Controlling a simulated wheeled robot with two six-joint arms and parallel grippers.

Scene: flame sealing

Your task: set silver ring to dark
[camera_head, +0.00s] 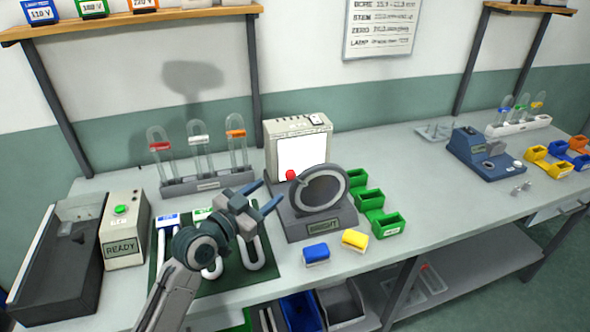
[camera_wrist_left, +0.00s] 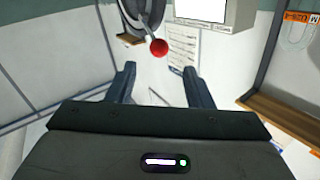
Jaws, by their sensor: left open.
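The silver ring (camera_head: 343,190) stands upright on a dark grey base with a plate (camera_head: 323,228) that seems to read BRIGHT. A red knob (camera_head: 291,174) sticks out at the ring's upper left. My left gripper (camera_head: 271,194) is open and empty, just left of the ring and lower than the knob. In the left wrist view the red knob (camera_wrist_left: 158,47) shows beyond the gap between the open fingers (camera_wrist_left: 159,76), apart from them. Part of the ring (camera_wrist_left: 133,15) shows at the top edge there. My right gripper is not in view.
A beige box with a white lit panel (camera_head: 302,158) stands behind the ring. A rack with several glass tubes (camera_head: 205,183) is behind my left arm. Green bins (camera_head: 388,224), a blue block (camera_head: 316,253) and a yellow block (camera_head: 355,239) lie nearby.

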